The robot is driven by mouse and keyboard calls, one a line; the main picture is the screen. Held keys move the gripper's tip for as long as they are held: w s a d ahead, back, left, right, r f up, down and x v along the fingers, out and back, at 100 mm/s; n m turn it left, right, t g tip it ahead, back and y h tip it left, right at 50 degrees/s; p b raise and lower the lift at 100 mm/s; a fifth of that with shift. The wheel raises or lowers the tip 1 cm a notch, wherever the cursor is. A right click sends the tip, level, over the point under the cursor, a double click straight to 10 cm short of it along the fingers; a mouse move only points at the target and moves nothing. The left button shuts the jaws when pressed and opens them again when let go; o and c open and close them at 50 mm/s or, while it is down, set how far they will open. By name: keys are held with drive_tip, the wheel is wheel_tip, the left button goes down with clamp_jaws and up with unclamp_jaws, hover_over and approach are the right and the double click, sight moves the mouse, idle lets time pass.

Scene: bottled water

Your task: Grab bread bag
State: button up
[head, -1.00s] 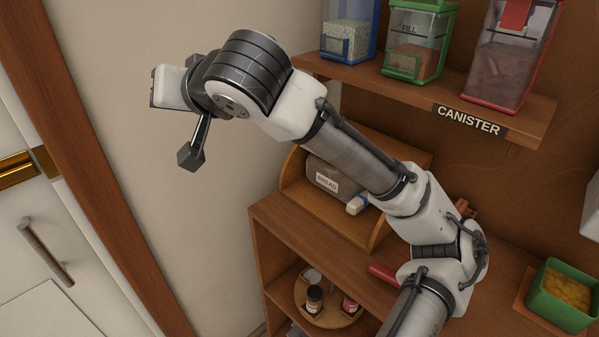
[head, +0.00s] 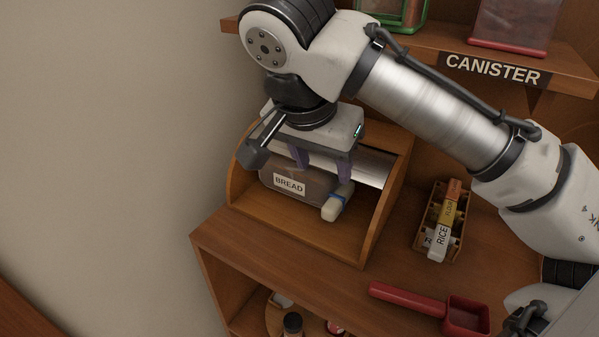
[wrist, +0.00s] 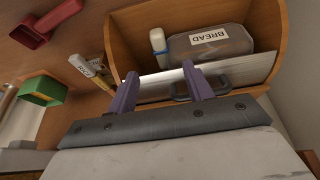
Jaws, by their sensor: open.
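The bread bag (head: 312,189) is a grey-brown bag with a white BREAD label, lying in an open wooden bread box (head: 300,214). Its pale end with a blue band (head: 337,203) points right. The bag also shows in the wrist view (wrist: 232,46), beyond the fingertips. My gripper (head: 323,168) is over the bread box, pointing down, with its two purple fingers spread and nothing between them. In the wrist view my gripper (wrist: 160,74) overlaps the box's metal lid (wrist: 235,72) and its dark handle. I cannot tell whether the fingers touch anything.
The canister shelf (head: 560,78) overhangs at the back right. A rack of labelled packets (head: 440,222) and a red scoop (head: 465,312) lie on the counter right of the box. A green container (wrist: 42,90) shows in the wrist view. The wall is on the left.

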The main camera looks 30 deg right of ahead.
hover_over(330, 205)
drive_tip(key=s+a, duration=0.1)
drive_tip(key=a, duration=0.1)
wheel_tip(330, 205, down, 6)
drive_tip(key=r, duration=0.1)
drive_tip(key=shift+x, duration=3.2)
drive_tip(key=shift+s+a, duration=0.15)
clamp_jaws()
